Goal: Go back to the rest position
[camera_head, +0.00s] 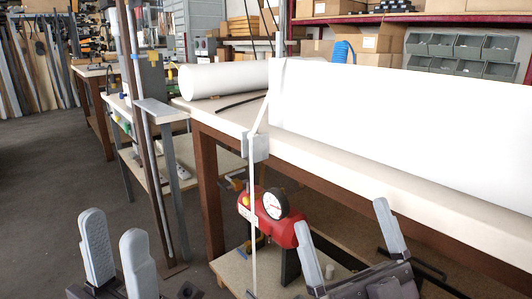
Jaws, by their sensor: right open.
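My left gripper (112,224) is at the lower left, its two grey fingers pointing up and standing apart with nothing between them. My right gripper (342,215) is at the lower right, its fingers spread wide and empty, in front of the workbench. Long upright profiles (150,150) stand left of the bench, away from both grippers. A thin white upright strip (253,215) passes a grey block (255,147) at the bench's front edge; I cannot tell what holds it.
The workbench (360,170) carries a large white block (400,125) and a white roll (222,79). A red tank with a gauge (272,215) sits on the lower shelf, behind my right gripper. Grey bins (460,45) are at the back right. Floor (50,170) at left is clear.

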